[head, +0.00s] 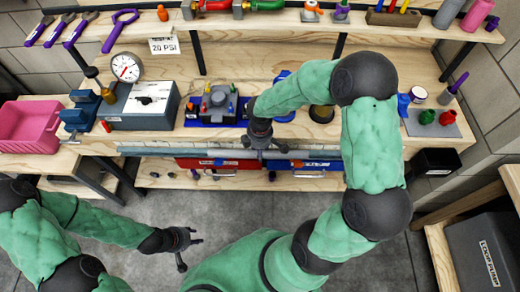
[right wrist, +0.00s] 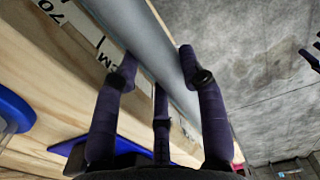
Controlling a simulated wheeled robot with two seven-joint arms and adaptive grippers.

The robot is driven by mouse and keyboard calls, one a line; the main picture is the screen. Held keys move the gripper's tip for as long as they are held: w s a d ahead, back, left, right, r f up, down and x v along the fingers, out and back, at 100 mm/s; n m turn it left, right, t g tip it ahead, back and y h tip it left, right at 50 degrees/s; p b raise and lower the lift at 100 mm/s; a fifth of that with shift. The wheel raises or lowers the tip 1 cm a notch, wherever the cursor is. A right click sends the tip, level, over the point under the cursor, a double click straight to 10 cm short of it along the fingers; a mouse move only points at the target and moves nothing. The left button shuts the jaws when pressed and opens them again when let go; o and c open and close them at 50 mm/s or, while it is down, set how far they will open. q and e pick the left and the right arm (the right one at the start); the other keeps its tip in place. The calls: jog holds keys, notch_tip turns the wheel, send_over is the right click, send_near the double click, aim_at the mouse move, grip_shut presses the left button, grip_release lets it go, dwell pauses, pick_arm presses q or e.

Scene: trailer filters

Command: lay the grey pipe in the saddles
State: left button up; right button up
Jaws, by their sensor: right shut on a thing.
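The grey pipe (right wrist: 150,35) runs diagonally through the right wrist view, along the wooden bench edge with a printed scale. My right gripper (head: 264,146) is at the bench's front edge in the head view. In the wrist view its dark fingers (right wrist: 159,62) are closed around the pipe, on both sides of it. In the head view the arm and gripper hide part of that edge, and I cannot pick out the saddles with certainty. My left gripper (head: 191,251) is open and empty above the floor, in front of the bench and apart from it.
The bench (head: 235,70) carries a grey box (head: 150,100), a gauge (head: 126,67) and a blue vise (head: 80,112). A pink bin (head: 30,125) stands at the left. Red and blue cases (head: 215,163) lie on the lower shelf. The floor in front is clear.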

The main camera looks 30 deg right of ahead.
jog(key=shift+f+b, duration=1.35)
jog(key=shift+f, duration=0.55)
jog(key=o, duration=1.3)
jog(key=shift+c, duration=0.2)
notch_tip(320, 180, up, 12)
jog(key=shift+r, duration=0.1)
